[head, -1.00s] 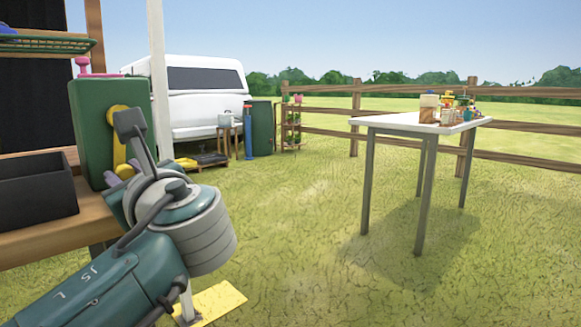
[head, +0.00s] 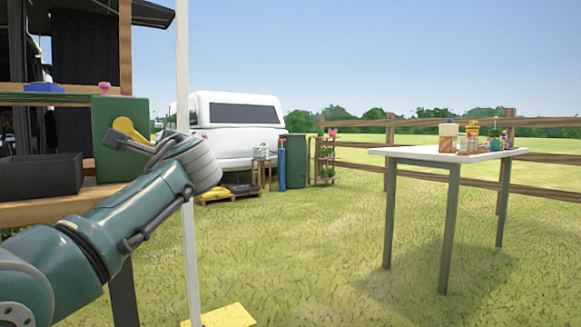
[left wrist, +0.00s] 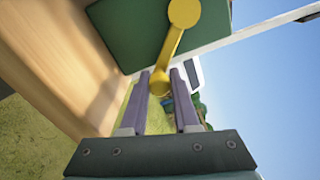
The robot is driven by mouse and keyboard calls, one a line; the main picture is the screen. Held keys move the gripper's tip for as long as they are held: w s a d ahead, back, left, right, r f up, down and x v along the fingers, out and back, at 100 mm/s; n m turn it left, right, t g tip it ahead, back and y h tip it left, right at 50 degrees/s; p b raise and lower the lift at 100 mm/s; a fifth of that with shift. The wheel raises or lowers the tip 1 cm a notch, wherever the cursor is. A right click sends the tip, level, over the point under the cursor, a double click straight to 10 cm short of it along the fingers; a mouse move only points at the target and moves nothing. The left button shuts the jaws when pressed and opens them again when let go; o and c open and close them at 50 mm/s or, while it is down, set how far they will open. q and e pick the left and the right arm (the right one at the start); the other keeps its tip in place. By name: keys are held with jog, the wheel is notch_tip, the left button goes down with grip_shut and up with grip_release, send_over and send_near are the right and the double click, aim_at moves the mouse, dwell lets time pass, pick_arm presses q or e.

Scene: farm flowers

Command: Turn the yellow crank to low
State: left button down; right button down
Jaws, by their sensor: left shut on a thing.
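The yellow crank (head: 124,126) is on the face of a dark green box (head: 108,165) on a wooden counter. In the head view its arm slants down to the right from its round hub. In the left wrist view the crank (left wrist: 174,45) runs from its hub at the top down to a knob between my fingers. My left gripper (left wrist: 160,76) is shut on that knob. In the head view my left gripper (head: 134,143) is in front of the box and partly hides the crank. No low mark can be read. My right gripper is not in view.
A black tray (head: 40,176) sits on the wooden counter (head: 50,208) left of the box. A white post (head: 187,250) stands close beside my left arm. A white table (head: 400,153) with small items stands at right. Grass between is open.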

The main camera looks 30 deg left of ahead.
pick_arm(q)
jog(key=shift+w+d+r+n+b, duration=0.1)
jog(key=shift+w+r+n+b, duration=0.2)
jog(key=shift+n, duration=0.45)
jog(key=shift+w+d+r+n+b, duration=0.15)
jog(key=shift+r+n, duration=0.25)
jog(key=shift+n, duration=0.3)
jog(key=shift+w+a+r+n+b, duration=0.1)
jog(key=shift+w+r+n+b, duration=0.2)
jog(key=shift+n, duration=0.45)
jog(key=shift+s+d+r, duration=0.1)
jog(key=shift+r, duration=0.05)
jog(key=c, duration=0.7)
grip_release()
jog(key=shift+o, duration=0.2)
jog(key=p+v, duration=0.3)
jog(key=v, duration=0.7)
